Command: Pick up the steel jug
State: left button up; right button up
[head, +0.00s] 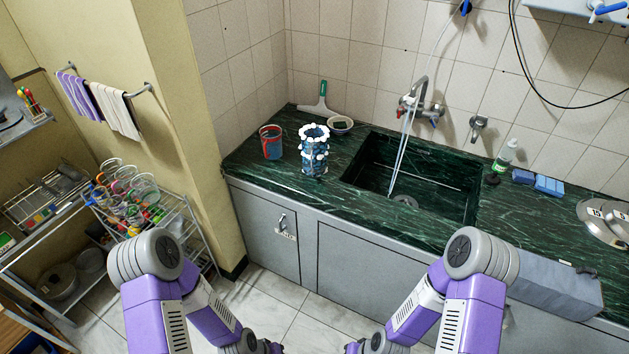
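A shiny, upright jug-like vessel (314,150) with white and blue mottled reflections stands on the dark green marble counter, just left of the sink; it appears to be the steel jug. My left gripper (272,348) barely shows at the bottom edge, low in front of the cabinets and far from the jug. My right gripper (354,347) also barely shows at the bottom edge, to the right of the left one and apart from the jug. Both grippers are mostly cut off, so whether their fingers are open or shut is hidden.
A red-rimmed blue mug (271,142) stands left of the jug. A small bowl (340,124) and a green-handled squeegee (320,104) are behind it. The sink (440,187) lies right, under a tap (418,97). Bare counter (262,171) lies in front of the mug.

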aim_at(313, 147)
jog(key=u, duration=1.35)
jog(key=i, duration=0.75)
jog(key=z, duration=0.65)
jog(key=i, duration=0.6)
jog(key=z, duration=0.55)
